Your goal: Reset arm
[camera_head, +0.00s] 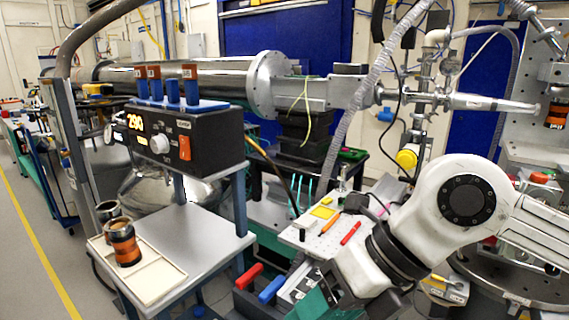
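My white arm (466,203) reaches in from the right edge. It bends at a large round joint with a dark cap and slopes down to the left. A dark wrist ring (396,256) and a white link (352,277) follow, low in the picture right of centre. I cannot make out the fingers of my gripper; its end seems hidden or cut off at the bottom edge. I see nothing held.
A small table (195,230) at left bears a tray (165,277) with two canisters, one orange-banded (123,243). A black control box (185,140) stands behind. A perforated plate (318,238) with small tools lies close beside my arm. The floor (22,240) at far left is clear.

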